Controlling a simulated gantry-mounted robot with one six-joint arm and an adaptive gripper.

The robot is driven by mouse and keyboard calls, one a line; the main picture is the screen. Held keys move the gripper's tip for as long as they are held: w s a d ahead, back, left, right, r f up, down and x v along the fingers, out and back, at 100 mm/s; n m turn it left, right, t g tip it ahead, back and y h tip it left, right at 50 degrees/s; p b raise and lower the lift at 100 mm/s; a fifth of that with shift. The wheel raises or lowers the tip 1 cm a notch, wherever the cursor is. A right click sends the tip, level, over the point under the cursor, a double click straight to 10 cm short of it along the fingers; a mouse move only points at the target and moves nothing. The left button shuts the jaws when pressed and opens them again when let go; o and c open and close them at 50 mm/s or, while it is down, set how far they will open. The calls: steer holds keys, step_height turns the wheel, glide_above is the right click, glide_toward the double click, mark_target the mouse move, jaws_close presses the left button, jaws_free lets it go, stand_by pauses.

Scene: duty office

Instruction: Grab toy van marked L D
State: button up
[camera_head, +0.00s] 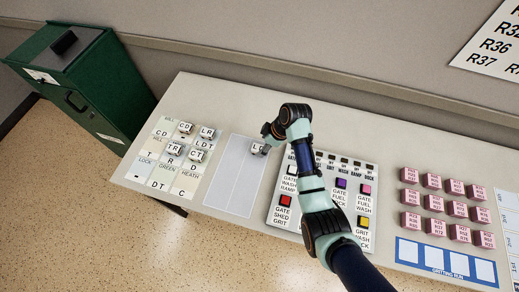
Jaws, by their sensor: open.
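A small pale toy van (257,149) sits on the plain grey-white panel left of the button board. Its label starts with L; the second letter is partly covered by my gripper and cannot be read surely. My gripper (266,140) is open and reaches down right at this van; contact cannot be told. Other small vans stand on the lettered map sheet: one marked CD (185,128), one LR (207,132), one TR (174,150) and one CT (197,156).
The map sheet (158,185) lies at the table's left. A button board (281,222) with coloured buttons lies under my arm. Several pink blocks (436,182) and a blue strip (410,252) are at right. A green cabinet (95,85) stands left of the table.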

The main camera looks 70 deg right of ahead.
mark_target(259, 148)
steer(key=b+x, duration=0.1)
steer(key=x, duration=0.4)
steer(key=shift+w+d+r+b, duration=0.1)
steer(key=shift+w+b, duration=0.05)
steer(key=shift+b, duration=0.2)
steer(key=c, duration=1.2)
